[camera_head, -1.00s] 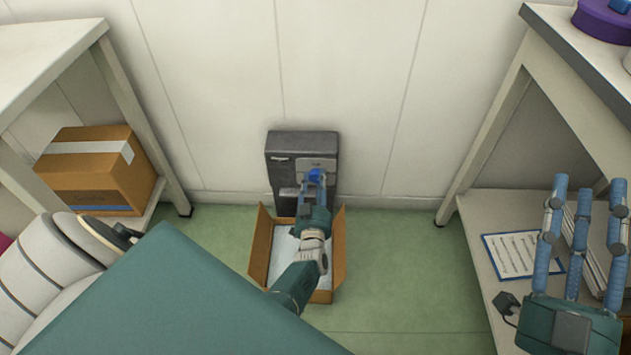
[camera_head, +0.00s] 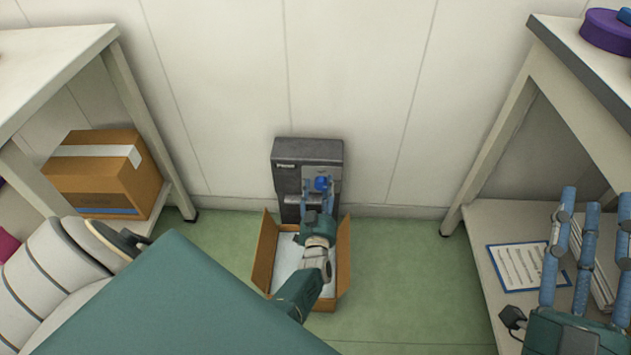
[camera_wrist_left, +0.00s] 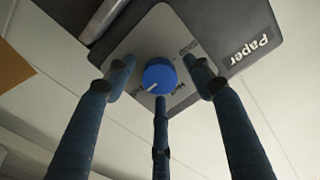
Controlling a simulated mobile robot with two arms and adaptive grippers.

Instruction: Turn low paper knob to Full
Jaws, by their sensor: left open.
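The blue knob (camera_head: 321,184) sits on a grey plate on the front of the dark paper machine (camera_head: 306,150) by the wall. In the left wrist view the knob (camera_wrist_left: 159,76) has a white mark towards its lower left. My right gripper (camera_head: 594,205) is open and empty at the far right, away from the machine.
An open cardboard box (camera_head: 262,250) with white contents stands on the floor below my left arm. A closed carton (camera_head: 105,175) is on the left shelf. A clipboard (camera_head: 522,265) lies on the right shelf. Green floor is free on both sides of the open box.

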